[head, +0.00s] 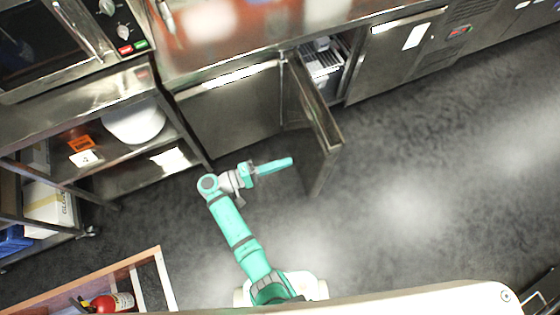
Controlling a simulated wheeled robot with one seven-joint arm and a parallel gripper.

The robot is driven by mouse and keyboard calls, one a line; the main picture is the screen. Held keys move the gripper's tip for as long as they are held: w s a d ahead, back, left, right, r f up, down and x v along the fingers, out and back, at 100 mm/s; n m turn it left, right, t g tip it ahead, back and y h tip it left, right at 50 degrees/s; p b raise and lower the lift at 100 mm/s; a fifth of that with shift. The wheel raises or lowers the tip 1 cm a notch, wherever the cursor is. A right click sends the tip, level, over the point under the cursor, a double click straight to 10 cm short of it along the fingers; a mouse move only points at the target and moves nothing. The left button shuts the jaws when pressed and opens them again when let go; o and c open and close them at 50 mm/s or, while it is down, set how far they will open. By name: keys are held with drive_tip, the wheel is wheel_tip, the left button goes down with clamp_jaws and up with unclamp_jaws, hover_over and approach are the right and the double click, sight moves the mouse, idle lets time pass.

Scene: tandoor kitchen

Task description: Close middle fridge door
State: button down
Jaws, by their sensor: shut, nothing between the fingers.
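The middle fridge door (316,122) stands open in the head view, swung out from the steel under-counter fridge into the aisle. Its hinged side is at the left of the opening, and its free edge points toward the lower right. Behind it, the fridge opening (322,62) shows racks or trays inside. My gripper (290,162) is at the left of the open door, on the door's outer side, with a small gap visible between them. Its fingers are together and hold nothing.
A closed fridge door (232,110) is left of the opening and another (392,55) is right of it. A steel shelf unit (150,140) stands at the left. A fire extinguisher (108,302) is at the lower left. The grey floor (430,170) right of the door is clear.

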sight(322, 151)
drive_tip(key=x, duration=1.1)
drive_tip(key=shift+s, duration=0.2)
drive_tip(key=shift+w+d, duration=0.15)
